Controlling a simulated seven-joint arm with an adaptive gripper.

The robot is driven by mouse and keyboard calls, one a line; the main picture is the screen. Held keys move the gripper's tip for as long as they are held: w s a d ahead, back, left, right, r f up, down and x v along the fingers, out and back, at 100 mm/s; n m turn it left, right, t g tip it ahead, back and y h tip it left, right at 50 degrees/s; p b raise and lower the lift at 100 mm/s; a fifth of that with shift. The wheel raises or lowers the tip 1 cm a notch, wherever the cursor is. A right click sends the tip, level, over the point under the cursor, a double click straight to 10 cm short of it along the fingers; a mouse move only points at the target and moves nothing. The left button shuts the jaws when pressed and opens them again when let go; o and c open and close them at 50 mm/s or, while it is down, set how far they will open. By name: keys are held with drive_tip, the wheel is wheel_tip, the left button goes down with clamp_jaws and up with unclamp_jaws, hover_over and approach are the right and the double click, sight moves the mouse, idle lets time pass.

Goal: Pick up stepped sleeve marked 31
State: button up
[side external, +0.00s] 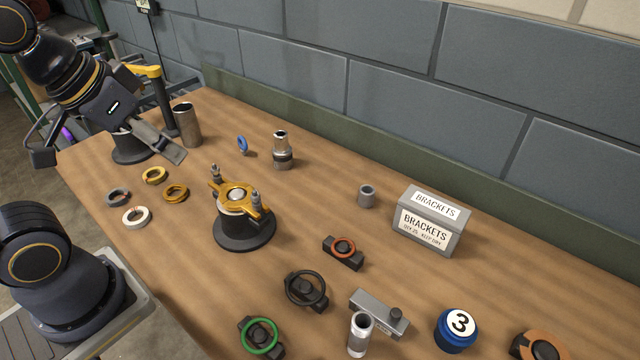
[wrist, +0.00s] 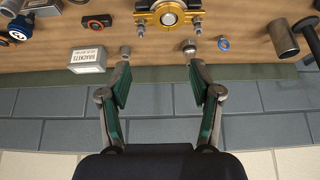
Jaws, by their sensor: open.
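A metallic stepped sleeve (side external: 282,152) stands upright on the wooden table behind the gold-topped fixture, narrower at the top than at the base. It also shows in the wrist view (wrist: 189,47), near the right fingertip. I cannot read a 31 on it. Another metal sleeve (side external: 359,337) stands at the front, its marking also unreadable. My gripper (side external: 174,154) is at the left, above the table and well left of the stepped sleeve. In the wrist view my gripper (wrist: 160,68) is open and empty, its fingers wide apart.
A tall tube (side external: 187,125) and a blue ring (side external: 242,145) are left of the sleeve. The gold-topped fixture (side external: 242,228) stands in front. A small grey sleeve (side external: 366,196) and a brackets box (side external: 428,222) are at the right. A block wall (side external: 300,85) runs behind.

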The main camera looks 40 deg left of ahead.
drive_tip(key=shift+o, duration=1.4)
